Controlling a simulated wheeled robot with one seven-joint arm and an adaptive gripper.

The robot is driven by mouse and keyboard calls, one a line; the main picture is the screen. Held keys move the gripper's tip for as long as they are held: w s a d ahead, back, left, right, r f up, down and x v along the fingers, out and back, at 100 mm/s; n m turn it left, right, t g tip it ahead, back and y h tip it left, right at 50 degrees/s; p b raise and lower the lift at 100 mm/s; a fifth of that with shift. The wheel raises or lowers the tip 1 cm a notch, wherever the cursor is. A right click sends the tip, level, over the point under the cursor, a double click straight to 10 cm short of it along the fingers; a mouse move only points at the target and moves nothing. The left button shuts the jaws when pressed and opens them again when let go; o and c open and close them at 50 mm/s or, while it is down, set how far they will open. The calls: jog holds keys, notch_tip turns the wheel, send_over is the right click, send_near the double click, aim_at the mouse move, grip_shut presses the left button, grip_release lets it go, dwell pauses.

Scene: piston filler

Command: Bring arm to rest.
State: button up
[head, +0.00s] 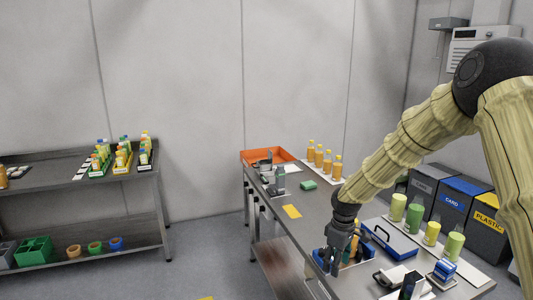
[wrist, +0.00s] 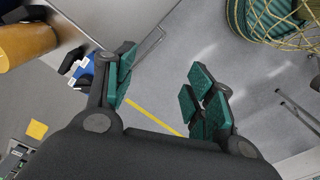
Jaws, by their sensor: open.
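My arm, in a pale yellow ribbed sleeve, reaches down from the right in the head view. A blue object (wrist: 82,72) lies just left of the left finger. An orange bottle-like shape (wrist: 28,42) is at upper left.
On the table stand orange bottles (head: 327,162), green bottles (head: 414,217), a blue case (head: 392,240) and an orange crate (head: 262,156). Bins (head: 455,197) stand behind at right. A shelf bench (head: 78,186) is at left. Floor between bench and table is open.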

jog(key=s+a+f+m+y+b, duration=0.1)
jog(key=s+a+f+m, duration=0.1)
jog(key=s+f, duration=0.85)
jog(key=s+a+f+m+b, duration=0.1)
jog(key=s+a+f+m, duration=0.1)
jog(key=s+f, duration=0.9)
jog(key=s+d+f+m, duration=0.1)
jog(key=s+f, duration=0.3)
jog(key=s, duration=0.4)
jog(key=s+d+f+m+b, duration=0.1)
jog(key=s+d+f+m, duration=0.1)
jog(key=s, duration=0.6)
jog(key=s+d+f+m+h, duration=0.1)
jog(key=s+f+m, duration=0.2)
jog(key=s+f, duration=0.3)
jog(key=s, duration=0.3)
jog(key=shift+d+b, duration=0.15)
jog(key=shift+b, duration=0.15)
